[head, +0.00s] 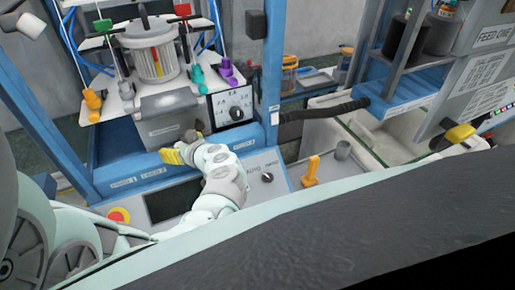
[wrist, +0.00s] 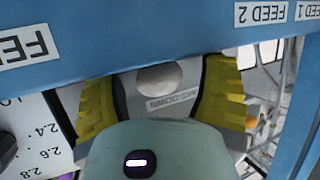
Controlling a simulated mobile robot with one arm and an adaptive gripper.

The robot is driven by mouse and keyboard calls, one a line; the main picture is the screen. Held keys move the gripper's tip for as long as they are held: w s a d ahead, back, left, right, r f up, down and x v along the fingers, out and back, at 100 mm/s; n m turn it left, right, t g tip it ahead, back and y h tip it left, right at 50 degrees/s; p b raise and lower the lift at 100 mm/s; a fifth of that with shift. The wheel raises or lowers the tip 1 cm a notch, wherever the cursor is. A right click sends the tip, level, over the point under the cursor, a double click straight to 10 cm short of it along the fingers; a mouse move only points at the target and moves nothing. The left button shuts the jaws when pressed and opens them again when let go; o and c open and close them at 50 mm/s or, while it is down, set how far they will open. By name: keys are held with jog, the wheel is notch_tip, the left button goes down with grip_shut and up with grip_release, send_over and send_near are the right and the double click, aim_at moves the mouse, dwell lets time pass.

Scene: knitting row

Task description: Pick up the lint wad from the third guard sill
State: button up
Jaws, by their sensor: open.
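A grey, rounded wad, which looks like the lint wad (wrist: 160,77), lies on a grey surface in the wrist view. It sits between the two yellow fingers of my gripper (wrist: 161,92), with a gap on each side. The fingers are apart and hold nothing. In the head view my gripper (head: 173,156) is at the blue beam below the grey machine front. I cannot tell which sill this is.
A blue beam (wrist: 150,40) with FEED labels crosses close by in the wrist view. A red stop button (head: 119,215) is at lower left.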

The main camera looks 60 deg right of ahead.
jog(key=shift+s, duration=0.1)
jog(key=c, duration=0.8)
jog(key=shift+s+r, duration=0.1)
